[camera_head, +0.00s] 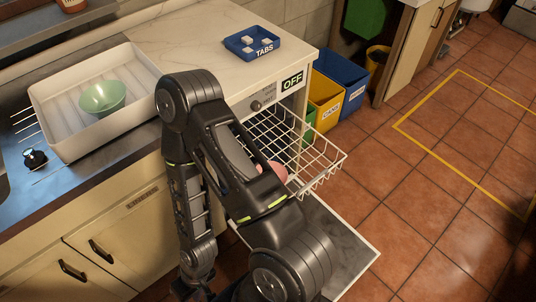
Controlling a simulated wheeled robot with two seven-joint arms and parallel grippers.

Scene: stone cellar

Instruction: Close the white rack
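The white rack (326,157) is a wire basket pulled out of the dishwasher under the counter. Its front end stands out to the right over the open, lowered dishwasher door (345,255). A pink item (277,171) shows in or under the rack, mostly hidden behind my arm. One of my dark arms rises from the bottom, bends above the counter's front edge and comes down before the cabinets. It covers the left part of the rack and door. I cannot make out fingertips of either gripper.
A blue tabs tray (252,52) lies on the counter (190,33). A white tub (55,117) with a green bowl (102,97) stands at the left. Yellow (323,92) and blue (340,70) bins stand behind the rack. Tiled floor (420,210) is clear at the right.

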